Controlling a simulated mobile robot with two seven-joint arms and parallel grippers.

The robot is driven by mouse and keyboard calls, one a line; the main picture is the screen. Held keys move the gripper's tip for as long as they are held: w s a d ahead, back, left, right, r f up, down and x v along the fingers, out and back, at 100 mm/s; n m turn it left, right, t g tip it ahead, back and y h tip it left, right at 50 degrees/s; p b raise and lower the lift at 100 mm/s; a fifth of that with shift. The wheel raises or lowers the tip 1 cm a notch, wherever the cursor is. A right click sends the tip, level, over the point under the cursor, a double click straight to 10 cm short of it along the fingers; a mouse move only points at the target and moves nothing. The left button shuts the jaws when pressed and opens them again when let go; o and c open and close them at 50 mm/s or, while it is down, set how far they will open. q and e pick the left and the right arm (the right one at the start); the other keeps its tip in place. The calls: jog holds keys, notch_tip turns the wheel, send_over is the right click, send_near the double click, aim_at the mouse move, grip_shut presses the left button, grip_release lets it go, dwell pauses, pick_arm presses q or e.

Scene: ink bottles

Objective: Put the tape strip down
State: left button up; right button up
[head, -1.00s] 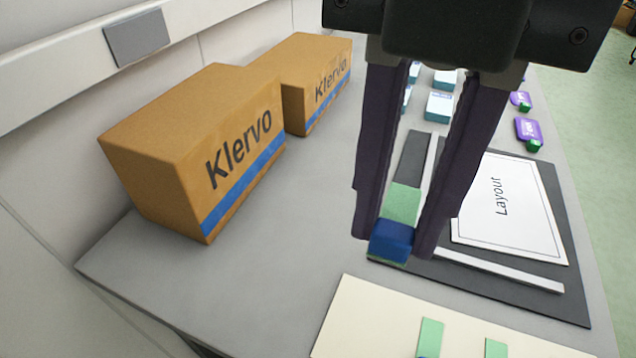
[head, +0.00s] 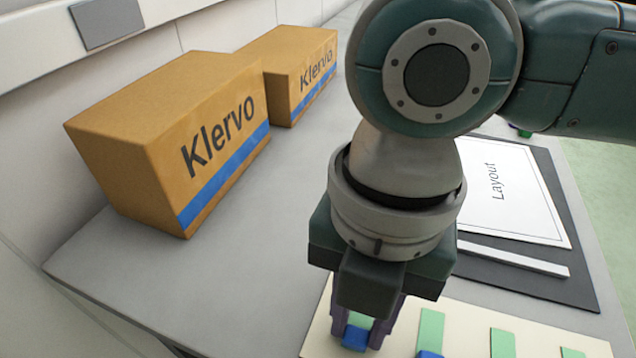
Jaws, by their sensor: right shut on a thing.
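The tape strip (head: 355,338) shows as a blue block with a green part behind it, between the fingers of my right gripper (head: 360,337). The gripper is shut on it and points down over the left end of the cream board (head: 465,331). Whether the strip touches the board or is just above it, I cannot tell. The gripper's body hides part of the strip. My left gripper is not in view.
Several green strips lie on the board, the closest one (head: 431,328) just right of my gripper. A dark mat with a white Layout sheet (head: 510,195) lies behind. Two Klervo boxes (head: 170,140) stand at left. The grey table between boxes and arm is clear.

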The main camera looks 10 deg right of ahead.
aim_at(359, 320)
jog(key=shift+f, duration=0.25)
jog(key=o, duration=0.8)
jog(key=shift+o, duration=0.2)
notch_tip(359, 320, up, 13)
jog(key=w+p, duration=0.1)
jog(key=p, duration=0.1)
jog(key=s+a+f+m+t+y, duration=0.3)
jog(key=a+f+m+y, duration=0.15)
jog(key=m, duration=0.75)
jog(key=d+m, duration=0.1)
jog(key=m, duration=0.1)
jog(key=d+f+m, duration=0.1)
jog(key=d+m, duration=0.1)
jog(key=m, duration=0.1)
jog(key=s+d+f+m+t+h, duration=0.1)
jog(key=m, duration=0.1)
jog(key=shift+d, duration=0.15)
jog(key=s+d+f+m+h, duration=0.1)
jog(key=d+m, duration=0.1)
jog(key=d, duration=0.1)
jog(key=s+d+m+h, duration=0.1)
jog(key=s+d+m, duration=0.1)
jog(key=d+m, duration=0.1)
jog(key=s+d+f+m+h, duration=0.1)
jog(key=s+d+m+h, duration=0.1)
jog(key=d+m, duration=0.1)
jog(key=shift+d+f, duration=0.35)
jog(key=shift+d, duration=0.55)
